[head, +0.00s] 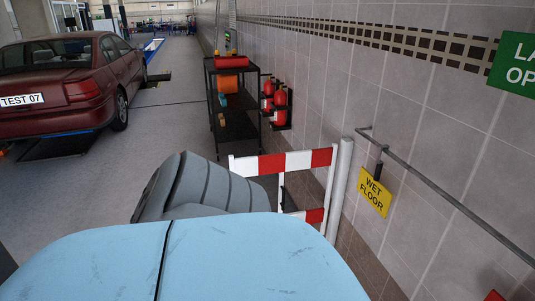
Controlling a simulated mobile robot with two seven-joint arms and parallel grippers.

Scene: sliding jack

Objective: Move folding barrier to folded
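The folding barrier (298,161) has red and white striped rails and stands near the right wall, in the middle of the head view. Its upper rail runs left from a white post (340,190) close to the wall. Part of a lower striped rail shows beneath it. The barrier stands out from the wall, across the strip of floor beside it. Its lower left part is hidden behind large grey and light blue shapes in the foreground. Neither of my grippers can be made out in this view.
A black shelf cart (232,105) with red and orange items stands along the wall beyond the barrier. Red extinguishers (280,103) hang beside it. A grey wall rail (430,180) carries a yellow wet floor sign (375,192). A dark red car (65,80) stands left; floor between is clear.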

